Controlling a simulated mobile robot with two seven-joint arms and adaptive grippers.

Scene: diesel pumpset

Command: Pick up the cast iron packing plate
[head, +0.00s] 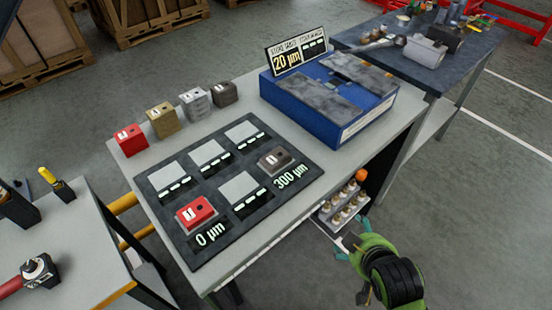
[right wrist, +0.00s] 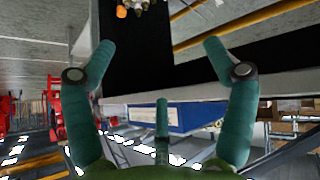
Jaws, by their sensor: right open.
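No label names the cast iron plate, so I cannot tell for certain which piece it is. Two dark grey-brown blocks could be it: one (head: 223,94) is at the right end of the row behind the mat, the other (head: 275,161) lies on the dark mat (head: 253,216) by the "300 µm" mark. My right gripper (head: 352,244) is open and empty by the bench's front right edge, near the small rack and apart from both blocks. Its spread fingers (right wrist: 160,55) show in the right wrist view, with nothing between them. My left gripper is out of view.
A red block (head: 196,213) lies at "0 µm"; red (head: 131,140), brass (head: 163,119) and silver (head: 195,104) blocks stand behind the mat. A blue box (head: 343,117) fills the bench's far end. A small rack (head: 343,205) of pale pieces sits below the bench edge.

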